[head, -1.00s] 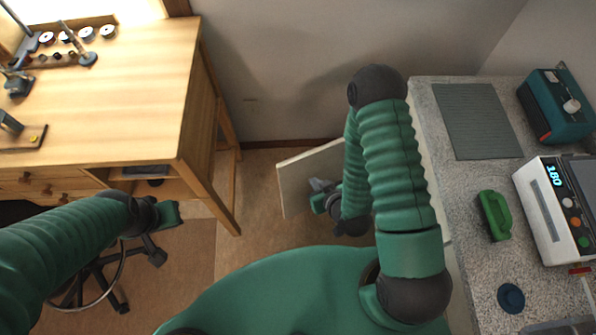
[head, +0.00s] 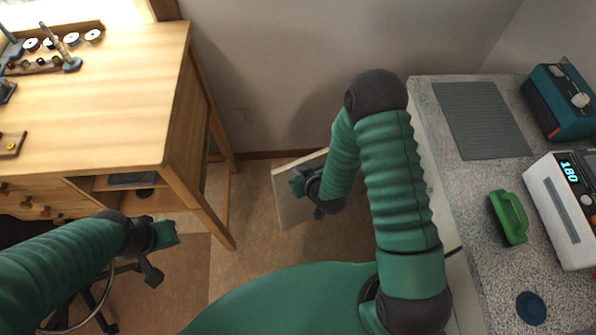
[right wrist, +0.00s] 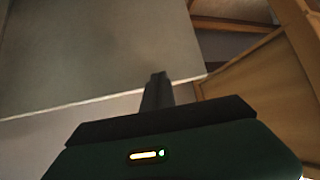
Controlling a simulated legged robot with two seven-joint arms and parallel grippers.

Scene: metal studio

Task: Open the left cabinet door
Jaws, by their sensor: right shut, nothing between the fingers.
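The cabinet door (head: 289,210) is a pale flat panel. It stands swung out from the counter's left side, well open, in the head view. My right gripper (head: 297,183) is at the door near its free edge, shut and empty. In the right wrist view its closed fingers (right wrist: 157,88) point toward a grey panel face (right wrist: 80,50), probably the door. I cannot tell whether they touch it. My right arm hides the door's hinge side and much of the cabinet front. My left gripper (head: 167,234) is low by the desk, away from the door; its jaws are unclear.
A wooden desk (head: 100,110) stands at the left, with a wheeled stool (head: 100,310) partly under my left arm. The speckled counter (head: 480,220) at the right bears a green handled object (head: 509,217) and instruments. Bare floor (head: 240,260) lies between desk and door.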

